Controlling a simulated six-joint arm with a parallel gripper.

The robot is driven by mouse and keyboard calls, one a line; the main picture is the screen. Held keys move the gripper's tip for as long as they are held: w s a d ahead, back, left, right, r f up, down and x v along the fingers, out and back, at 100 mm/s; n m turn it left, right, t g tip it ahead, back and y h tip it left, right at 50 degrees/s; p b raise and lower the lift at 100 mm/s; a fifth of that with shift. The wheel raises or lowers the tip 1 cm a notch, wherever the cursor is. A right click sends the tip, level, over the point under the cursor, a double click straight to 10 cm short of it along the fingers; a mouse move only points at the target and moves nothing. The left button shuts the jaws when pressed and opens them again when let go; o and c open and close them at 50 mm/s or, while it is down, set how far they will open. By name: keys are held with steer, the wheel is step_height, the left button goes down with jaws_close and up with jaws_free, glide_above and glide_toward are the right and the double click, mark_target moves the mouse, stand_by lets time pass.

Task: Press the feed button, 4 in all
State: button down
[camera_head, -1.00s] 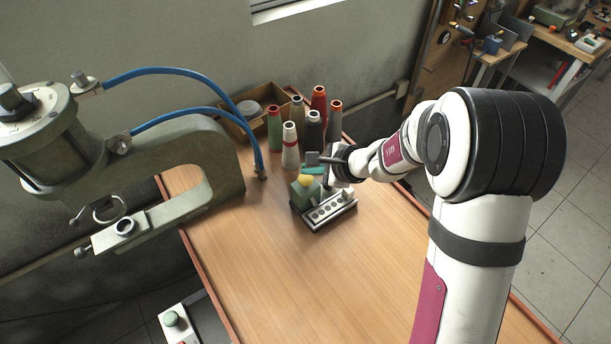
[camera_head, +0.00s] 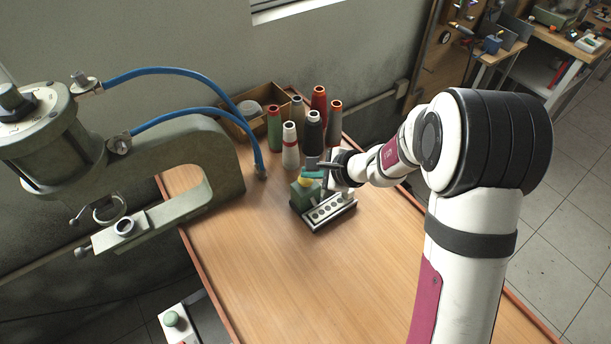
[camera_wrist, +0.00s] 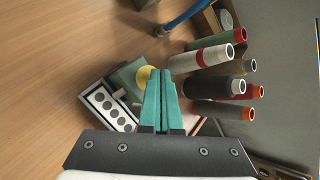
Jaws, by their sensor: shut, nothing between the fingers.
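A yellow round button (camera_head: 304,183) sits on top of a small green box (camera_head: 301,197) on the wooden table; I take it for the feed button. A panel (camera_head: 329,210) with a row of dark round spots lies along the box's front. My gripper (camera_head: 312,174) is shut and empty, its teal fingertips just above or beside the yellow button. In the wrist view, the closed fingertips (camera_wrist: 161,73) overlap the right edge of the yellow button (camera_wrist: 147,75). I cannot tell whether they touch it.
Several thread cones (camera_head: 290,145) stand close behind the green box, with a cardboard box (camera_head: 236,130) behind them. A large grey-green press (camera_head: 213,150) with blue hoses is at left. A separate green button (camera_head: 172,319) is at bottom left. The table front (camera_head: 290,290) is clear.

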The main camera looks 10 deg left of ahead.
mark_target(310, 180)
steer(key=shift+f, duration=0.6)
stand_by(0.3)
steer(key=shift+r, duration=1.35)
steer(key=shift+r, duration=2.5)
step_height(310, 180, up, 4)
steer(key=shift+f, duration=0.1)
stand_by(0.4)
